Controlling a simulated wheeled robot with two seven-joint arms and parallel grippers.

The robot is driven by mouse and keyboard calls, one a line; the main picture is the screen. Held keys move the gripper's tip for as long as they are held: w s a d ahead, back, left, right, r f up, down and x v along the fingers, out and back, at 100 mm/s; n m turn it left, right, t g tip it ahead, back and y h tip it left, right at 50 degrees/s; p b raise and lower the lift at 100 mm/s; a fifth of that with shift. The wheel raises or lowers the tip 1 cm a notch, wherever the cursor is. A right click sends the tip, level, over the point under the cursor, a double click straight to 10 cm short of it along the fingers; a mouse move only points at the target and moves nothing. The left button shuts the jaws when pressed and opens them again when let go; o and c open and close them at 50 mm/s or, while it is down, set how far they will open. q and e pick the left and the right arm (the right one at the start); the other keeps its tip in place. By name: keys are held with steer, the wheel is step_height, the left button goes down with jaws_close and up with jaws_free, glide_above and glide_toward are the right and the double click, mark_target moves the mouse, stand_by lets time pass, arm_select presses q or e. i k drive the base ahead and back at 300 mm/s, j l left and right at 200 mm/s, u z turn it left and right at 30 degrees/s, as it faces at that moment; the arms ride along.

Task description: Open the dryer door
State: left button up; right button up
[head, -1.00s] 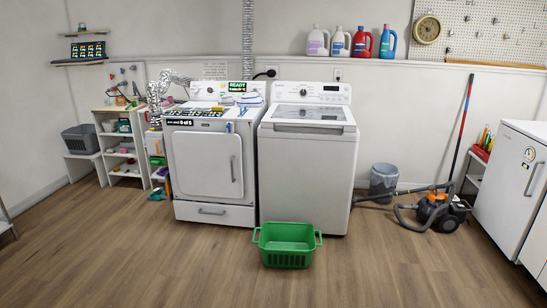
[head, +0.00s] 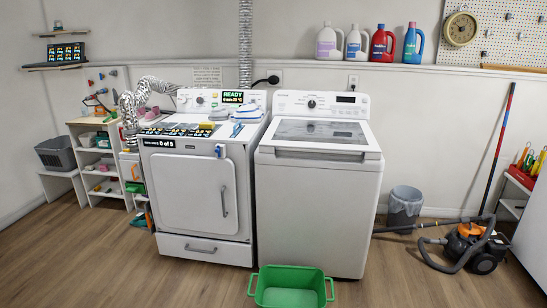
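The dryer (head: 175,219) is the white front-loading machine left of centre in the head view. Its square dryer door (head: 192,193) is closed. A vertical grey door handle (head: 224,201) is on the right side of the door. A lower drawer front with a horizontal handle (head: 201,249) is below it. The dryer's back panel has a lit display (head: 233,98) reading READY. Neither of my grippers is in view.
A white top-loading washer (head: 318,215) stands close beside the dryer on the right. A green basket (head: 291,288) sits on the floor in front of the washer. Wooden floor (head: 110,265) is clear before the dryer. A vacuum cleaner (head: 470,246) and grey bin (head: 404,206) are further right.

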mark_target(194, 193)
steer(key=i, duration=1.3)
steer(key=i+l, duration=0.1)
steer(key=i, duration=1.2)
steer(key=j+u, duration=0.05)
steer(key=j, duration=0.05)
